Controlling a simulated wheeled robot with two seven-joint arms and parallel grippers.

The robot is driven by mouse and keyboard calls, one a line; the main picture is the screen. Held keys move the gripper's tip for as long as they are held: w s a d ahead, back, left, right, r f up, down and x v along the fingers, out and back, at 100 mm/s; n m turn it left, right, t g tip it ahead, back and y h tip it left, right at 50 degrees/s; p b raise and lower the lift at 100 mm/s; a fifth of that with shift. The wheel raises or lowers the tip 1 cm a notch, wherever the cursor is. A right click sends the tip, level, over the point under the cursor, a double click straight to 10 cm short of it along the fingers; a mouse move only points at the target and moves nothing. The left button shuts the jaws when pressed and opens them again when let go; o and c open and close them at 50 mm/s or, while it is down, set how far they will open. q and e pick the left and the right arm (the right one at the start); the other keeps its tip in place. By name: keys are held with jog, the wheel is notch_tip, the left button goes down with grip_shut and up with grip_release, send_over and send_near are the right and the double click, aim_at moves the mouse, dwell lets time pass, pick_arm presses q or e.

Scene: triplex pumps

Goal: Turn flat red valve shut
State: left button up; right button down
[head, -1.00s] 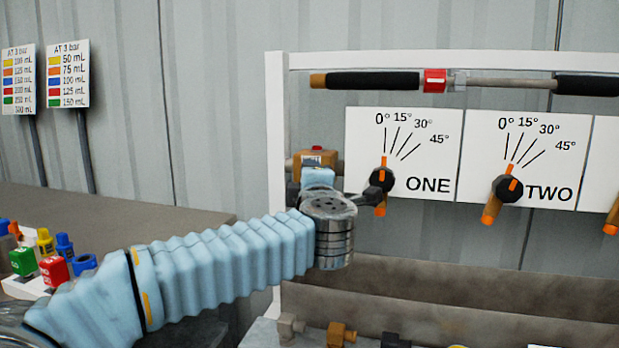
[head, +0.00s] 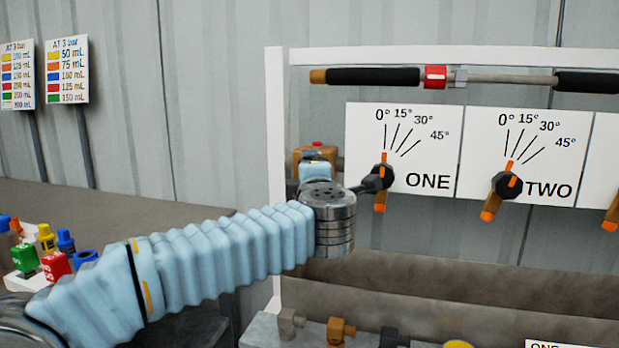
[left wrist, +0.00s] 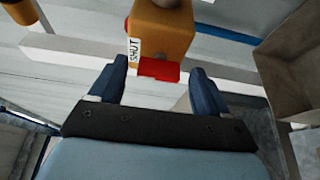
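The flat red valve is a brass block with a red piece on top (head: 316,144), at the left end of the pump panel in the head view. In the left wrist view the brass block (left wrist: 162,35) bears a white label reading SHUT, and the flat red handle (left wrist: 158,69) is at its near end. My left gripper (left wrist: 159,66) is open, with its blue fingers on either side of the red handle and a gap showing at each side. In the head view its fingers are hard to make out. My right gripper is not in view.
Black knobs with orange pointers stand just right of the valve, at ONE (head: 382,177) and TWO (head: 506,185). A horizontal bar with black grips (head: 373,77) runs above. Small coloured fittings (head: 55,266) sit on the left counter.

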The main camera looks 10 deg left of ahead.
pick_arm(q)
jog(key=shift+s, duration=0.1)
jog(key=b+v, duration=0.1)
jog(key=v, duration=1.2)
jog(key=shift+s+b, duration=0.35)
jog(key=shift+b, duration=0.05)
jog(key=shift+d, duration=0.15)
